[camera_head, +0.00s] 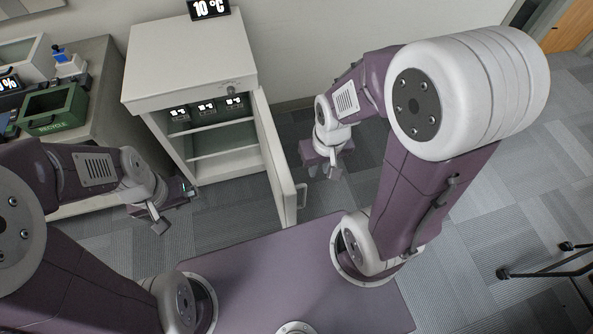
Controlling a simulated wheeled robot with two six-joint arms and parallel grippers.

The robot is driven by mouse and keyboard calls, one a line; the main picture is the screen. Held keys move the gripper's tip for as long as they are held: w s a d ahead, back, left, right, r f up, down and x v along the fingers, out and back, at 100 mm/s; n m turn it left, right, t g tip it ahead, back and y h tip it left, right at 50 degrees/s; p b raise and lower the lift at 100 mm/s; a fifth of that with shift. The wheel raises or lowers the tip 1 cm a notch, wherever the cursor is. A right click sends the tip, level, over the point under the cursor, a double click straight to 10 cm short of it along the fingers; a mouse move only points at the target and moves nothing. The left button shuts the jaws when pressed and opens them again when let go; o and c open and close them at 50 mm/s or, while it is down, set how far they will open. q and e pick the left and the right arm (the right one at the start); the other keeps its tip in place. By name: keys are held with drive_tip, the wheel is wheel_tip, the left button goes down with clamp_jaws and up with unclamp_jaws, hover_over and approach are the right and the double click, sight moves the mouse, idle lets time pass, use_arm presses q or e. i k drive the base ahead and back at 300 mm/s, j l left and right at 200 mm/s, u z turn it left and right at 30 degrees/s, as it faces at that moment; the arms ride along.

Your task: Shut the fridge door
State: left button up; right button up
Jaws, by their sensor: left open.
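The white fridge (188,62) stands at the back, left of centre. Its door (277,165) is wide open, hinged at the fridge's right side and swung out toward me. A grey handle (302,195) shows on the door's outer face near its free edge. Inside are shelves, with several small dark displays (207,107) on the upper one. My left gripper (175,207) is open and empty, in front of the fridge's lower left side, on the inner side of the door. My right gripper (323,168) is beyond the door's outer face, to its right; its jaw opening is unclear.
A grey counter (101,105) left of the fridge holds a green recycle bin (52,110) and other items. A temperature display (208,9) sits on the fridge top. Carpeted floor is open on the right, with a dark-legged object (535,273) at the lower right.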

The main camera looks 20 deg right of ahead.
sight(284, 188)
drive_tip(key=l+u, duration=0.25)
drive_tip(key=l, duration=0.3)
drive_tip(key=i+l+u, duration=0.1)
drive_tip(key=l+u, duration=0.15)
drive_tip(key=l, duration=0.35)
drive_tip(key=l+u, duration=0.25)
drive_tip(key=l, duration=0.35)
drive_tip(key=k+l+u, duration=0.25)
drive_tip(key=l, duration=0.3)
drive_tip(key=l+u, duration=0.25)
drive_tip(key=l, duration=0.3)
